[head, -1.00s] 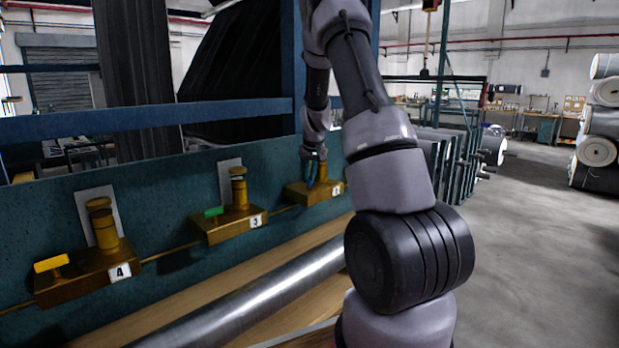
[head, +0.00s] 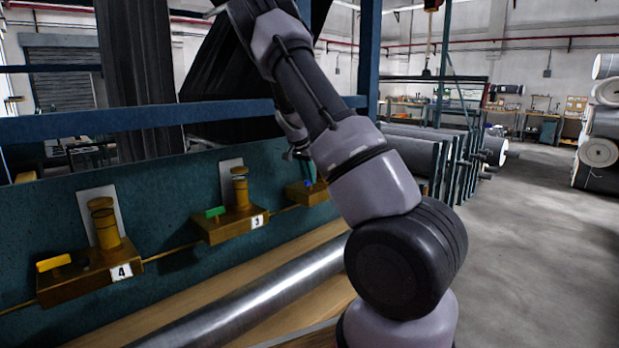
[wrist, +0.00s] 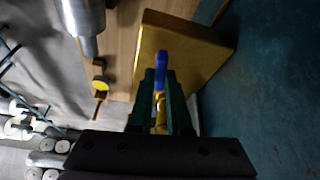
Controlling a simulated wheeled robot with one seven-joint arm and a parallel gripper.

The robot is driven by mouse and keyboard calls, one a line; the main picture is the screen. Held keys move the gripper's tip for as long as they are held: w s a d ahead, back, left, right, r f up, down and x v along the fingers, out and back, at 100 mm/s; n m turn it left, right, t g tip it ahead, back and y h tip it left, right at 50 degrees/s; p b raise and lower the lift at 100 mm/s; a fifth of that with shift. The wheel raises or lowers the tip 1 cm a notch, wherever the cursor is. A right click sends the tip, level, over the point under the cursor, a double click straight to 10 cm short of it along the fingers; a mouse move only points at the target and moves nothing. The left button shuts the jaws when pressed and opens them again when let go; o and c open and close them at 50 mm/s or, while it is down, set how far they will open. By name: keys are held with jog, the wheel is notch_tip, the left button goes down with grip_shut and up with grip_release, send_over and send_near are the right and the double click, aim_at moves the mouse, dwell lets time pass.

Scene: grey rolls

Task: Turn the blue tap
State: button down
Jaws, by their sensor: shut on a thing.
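The blue tap handle (wrist: 161,62) shows in the wrist view, above a brass block (wrist: 178,50). My gripper (wrist: 161,78) has its two dark green fingers shut on the handle, one on each side; the handle's tip sticks out past them. Yellow brass of the tap shows between the fingers lower down. In the head view, a bit of the blue tap (head: 308,182) shows on the far brass block (head: 305,194). My own arm hides the right part of this block, and my fingers cannot be made out clearly there.
A block marked 3 with a green tap (head: 214,212) and one marked 4 with a yellow tap (head: 54,262) stand nearer along the teal panel (head: 165,195). A steel roller (head: 250,298) runs in front. Open floor (head: 540,260) lies to the right.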

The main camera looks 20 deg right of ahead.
jog(key=shift+m+g, duration=0.3)
jog(key=shift+m, duration=0.3)
jog(key=c, duration=0.9)
grip_release()
jog(key=shift+o, duration=0.2)
jog(key=shift+a+r, duration=0.1)
jog(key=v, duration=1)
jog(key=shift+r, duration=0.25)
jog(key=shift+a, duration=0.15)
